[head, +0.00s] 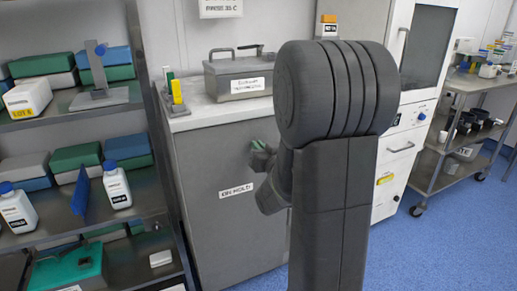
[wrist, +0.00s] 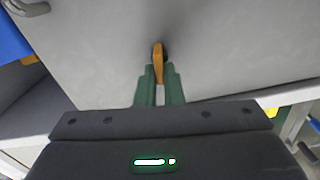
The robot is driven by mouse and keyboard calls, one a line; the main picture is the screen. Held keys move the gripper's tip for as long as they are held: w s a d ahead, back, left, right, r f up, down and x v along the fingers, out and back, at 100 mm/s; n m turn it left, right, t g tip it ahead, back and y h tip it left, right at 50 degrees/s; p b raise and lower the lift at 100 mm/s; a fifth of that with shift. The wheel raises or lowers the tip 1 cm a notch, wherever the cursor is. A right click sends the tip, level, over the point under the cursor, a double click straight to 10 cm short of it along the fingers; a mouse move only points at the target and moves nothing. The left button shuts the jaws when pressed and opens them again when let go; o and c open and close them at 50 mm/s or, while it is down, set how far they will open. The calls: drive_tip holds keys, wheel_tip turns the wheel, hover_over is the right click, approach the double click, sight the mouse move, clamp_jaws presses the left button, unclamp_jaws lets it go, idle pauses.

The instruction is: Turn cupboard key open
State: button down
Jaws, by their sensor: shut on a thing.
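The cupboard (head: 215,213) is grey, with a flat door that carries a white label (head: 236,190). In the wrist view the cupboard door (wrist: 90,50) fills the upper part. My gripper (wrist: 159,80) has green fingers that are shut on the key, one finger on each side. In the head view my gripper (head: 262,158) is at the door, partly hidden by my own arm; the key is hidden there.
A metal box (head: 238,78) stands on the cupboard's top. A shelf rack (head: 100,222) with boxes and white bottles (head: 117,186) is close on the left. A wheeled trolley (head: 455,150) stands at the right on open blue floor (head: 440,240).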

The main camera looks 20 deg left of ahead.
drive_tip(key=shift+w+d+f+m+p, duration=0.15)
drive_tip(key=shift+f+m, duration=0.1)
drive_tip(key=shift+m, duration=2.45)
drive_tip(key=shift+w+d+f+m+p, duration=0.1)
drive_tip(key=shift+f+m, duration=0.1)
drive_tip(key=shift+m, duration=2.5)
drive_tip(key=shift+w+d+f+m+p, duration=0.15)
drive_tip(key=shift+f+m, duration=0.1)
drive_tip(key=shift+m, duration=2.45)
drive_tip(key=c, duration=1.6)
unclamp_jaws()
drive_tip(key=shift+o, duration=0.2)
drive_tip(key=p+v, duration=0.1)
drive_tip(key=v, duration=1.2)
drive_tip(key=shift+s+d+p, duration=0.2)
drive_tip(key=shift+s+p, duration=0.1)
drive_tip(key=shift+p, duration=0.1)
